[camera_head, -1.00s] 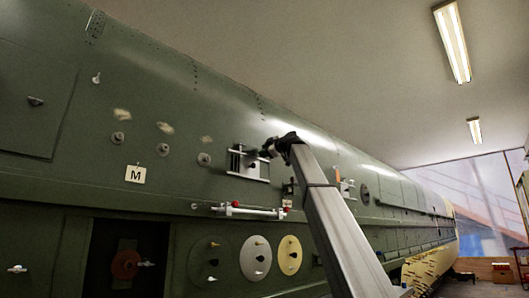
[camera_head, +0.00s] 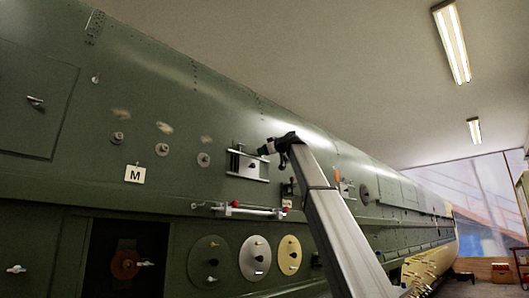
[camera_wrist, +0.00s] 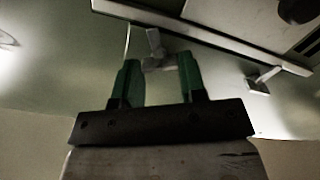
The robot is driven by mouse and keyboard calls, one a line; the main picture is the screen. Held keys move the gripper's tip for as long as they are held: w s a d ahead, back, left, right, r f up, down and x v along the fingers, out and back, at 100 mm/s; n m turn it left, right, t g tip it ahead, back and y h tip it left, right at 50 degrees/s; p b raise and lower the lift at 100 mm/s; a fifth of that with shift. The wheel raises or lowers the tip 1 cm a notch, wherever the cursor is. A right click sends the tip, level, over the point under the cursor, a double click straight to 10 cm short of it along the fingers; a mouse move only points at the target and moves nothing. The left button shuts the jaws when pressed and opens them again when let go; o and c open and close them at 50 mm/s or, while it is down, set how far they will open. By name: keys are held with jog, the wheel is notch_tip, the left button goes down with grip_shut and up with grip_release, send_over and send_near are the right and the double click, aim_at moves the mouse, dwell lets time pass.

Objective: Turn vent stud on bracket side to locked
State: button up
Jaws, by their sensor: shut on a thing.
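In the wrist view, my gripper (camera_wrist: 157,68) has its two green fingertips closed around the grey winged handle of a stud (camera_wrist: 154,42), taken as the vent stud. Its stem shows above the fingertips, next to a pale metal rail. Its lower part lies between the fingers; its lock marking cannot be read. In the head view, my gripper (camera_head: 265,150) reaches the right end of a metal bracket (camera_head: 243,166) on the green fuselage. The stud itself is hidden there by my gripper or too small to tell.
A second winged stud (camera_wrist: 264,79) stands right of the fingers. The fuselage side carries a red-ended bar (camera_head: 245,210), round discs (camera_head: 255,262), an M tag (camera_head: 135,174) and a dark opening (camera_head: 125,250).

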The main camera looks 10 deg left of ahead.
jog(key=m, duration=0.5)
jog(key=shift+m, duration=0.3)
dwell(0.4)
jog(key=o, duration=0.9)
